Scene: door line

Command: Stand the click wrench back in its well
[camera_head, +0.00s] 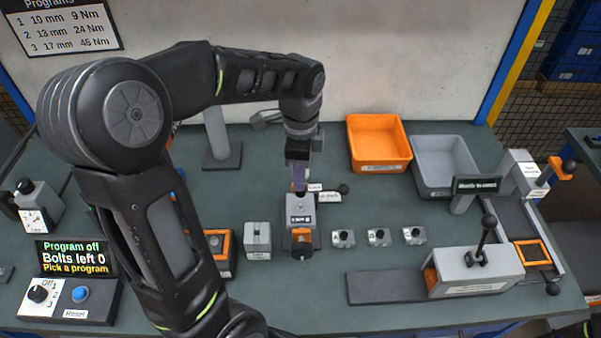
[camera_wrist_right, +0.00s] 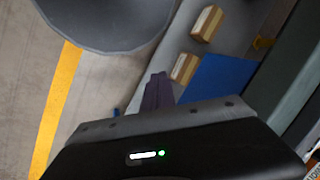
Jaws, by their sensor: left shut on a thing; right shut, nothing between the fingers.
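My left arm reaches over the bench from the left, and my left gripper (camera_head: 299,182) points down above a grey block. The grey block (camera_head: 300,212) below has an orange band and a dark round knob in front. I cannot tell whether the held thing sits in it or just above it. My right gripper (camera_wrist_right: 157,92) is shut and empty in the right wrist view, away from the bench top.
Right of the block stand several small grey blocks (camera_head: 379,237). A grey square block (camera_head: 257,240) is to its left. An orange bin (camera_head: 379,144) and a grey bin (camera_head: 444,166) stand behind. A lever fixture (camera_head: 474,272) is front right. A display (camera_head: 76,258) reads "Program off, Bolts left 0".

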